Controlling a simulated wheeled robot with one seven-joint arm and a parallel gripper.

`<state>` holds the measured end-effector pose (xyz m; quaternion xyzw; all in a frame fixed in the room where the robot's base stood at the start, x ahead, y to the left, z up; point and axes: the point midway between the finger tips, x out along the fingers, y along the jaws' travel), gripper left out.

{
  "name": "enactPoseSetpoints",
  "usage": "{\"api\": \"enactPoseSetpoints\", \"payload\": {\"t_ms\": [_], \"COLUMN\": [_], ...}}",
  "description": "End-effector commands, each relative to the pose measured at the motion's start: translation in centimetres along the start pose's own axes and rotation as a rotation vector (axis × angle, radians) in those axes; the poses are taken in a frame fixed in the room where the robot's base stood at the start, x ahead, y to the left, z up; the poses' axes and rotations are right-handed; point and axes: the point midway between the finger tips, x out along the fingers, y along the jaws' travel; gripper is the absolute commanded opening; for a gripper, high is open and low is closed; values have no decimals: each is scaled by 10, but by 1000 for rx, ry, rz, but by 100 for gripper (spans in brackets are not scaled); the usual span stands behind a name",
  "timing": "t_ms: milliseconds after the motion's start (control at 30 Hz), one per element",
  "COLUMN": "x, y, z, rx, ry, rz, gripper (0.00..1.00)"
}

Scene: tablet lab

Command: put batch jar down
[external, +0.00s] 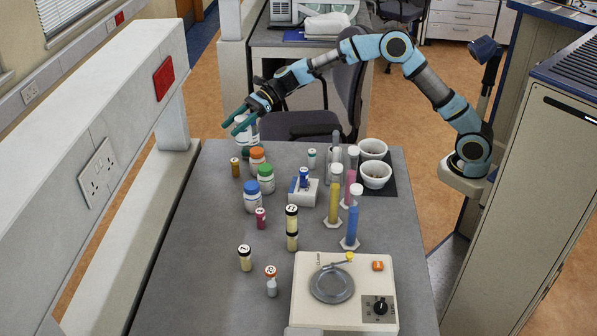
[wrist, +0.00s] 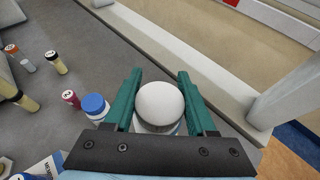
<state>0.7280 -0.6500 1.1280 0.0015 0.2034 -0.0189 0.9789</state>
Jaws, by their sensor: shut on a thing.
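The batch jar is a white jar with a white lid. In the external view the jar (external: 247,131) is at the far left corner of the grey bench (external: 200,290), between the fingers of my gripper (external: 235,122). In the wrist view the round white lid (wrist: 160,103) sits between the two green fingers of my gripper (wrist: 158,95). My gripper is shut on the jar. The jar looks upright. Its base is partly hidden, and I cannot tell whether it touches the bench.
White bowls (external: 376,175) and measuring cylinders (external: 352,215) stand to the right. A white device (external: 344,290) is at the front. The front left bench is clear.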

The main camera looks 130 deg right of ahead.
Motion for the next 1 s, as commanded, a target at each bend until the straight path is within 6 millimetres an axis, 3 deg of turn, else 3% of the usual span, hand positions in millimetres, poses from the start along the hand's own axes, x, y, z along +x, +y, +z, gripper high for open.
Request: {"api": "enactPoseSetpoints", "payload": {"t_ms": [133, 300, 500, 633, 1000], "x": [-64, -135, -185, -206, -183], "y": [-16, -18, -11, -6, -5], "z": [-28, -58, -80, -88, -136], "rx": [-2, -7, -9, -10, -8], "ry": [5, 0, -10, -17, -18], "rz": [2, 18, 30, 33, 38], "gripper": [0, 0, 0, 0, 0]}}
